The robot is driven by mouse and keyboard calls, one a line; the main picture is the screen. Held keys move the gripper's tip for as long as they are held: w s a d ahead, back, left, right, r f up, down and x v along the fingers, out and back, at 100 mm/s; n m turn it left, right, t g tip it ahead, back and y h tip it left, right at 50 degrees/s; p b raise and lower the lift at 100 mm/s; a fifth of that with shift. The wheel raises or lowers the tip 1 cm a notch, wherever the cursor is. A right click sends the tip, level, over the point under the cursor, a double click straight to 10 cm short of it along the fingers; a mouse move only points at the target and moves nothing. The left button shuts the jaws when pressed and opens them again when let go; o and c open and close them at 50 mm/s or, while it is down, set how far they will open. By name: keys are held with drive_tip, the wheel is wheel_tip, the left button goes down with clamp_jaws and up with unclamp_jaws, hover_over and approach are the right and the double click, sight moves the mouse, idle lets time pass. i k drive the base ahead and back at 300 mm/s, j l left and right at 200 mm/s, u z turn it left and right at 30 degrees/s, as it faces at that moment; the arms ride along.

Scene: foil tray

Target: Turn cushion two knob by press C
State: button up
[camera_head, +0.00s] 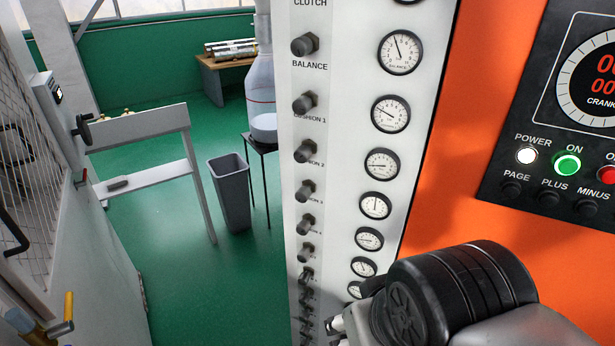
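A column of dark knobs runs down the white panel (333,200). The "Cushion 2" label is partly covered by the dark knob (304,151) just above it, which I take as the cushion two knob. The round gauge (382,163) to its right has a white face. My dark wrist (440,295) is at the lower right, in front of the panel's lower right edge and the orange surface. Only a small metal part shows at its left end, well below the cushion two knob and apart from it. My fingertips cannot be made out. I see no press letter.
Other knobs, including one by "Cushion 1" (304,103), sit close above and below. An orange cabinet (460,190) and black control box (505,150) stand right. A grey bin (231,190), small table and white frame (150,178) stand left on open green floor.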

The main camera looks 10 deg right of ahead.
sight(301, 155)
drive_tip(key=i+l+u, duration=0.2)
drive_tip(key=u, duration=0.2)
drive_tip(key=i+l+u, duration=0.1)
drive_tip(key=l+u, duration=0.25)
drive_tip(key=i+l+u, duration=0.1)
drive_tip(key=l+u, duration=0.3)
drive_tip(key=j, duration=0.1)
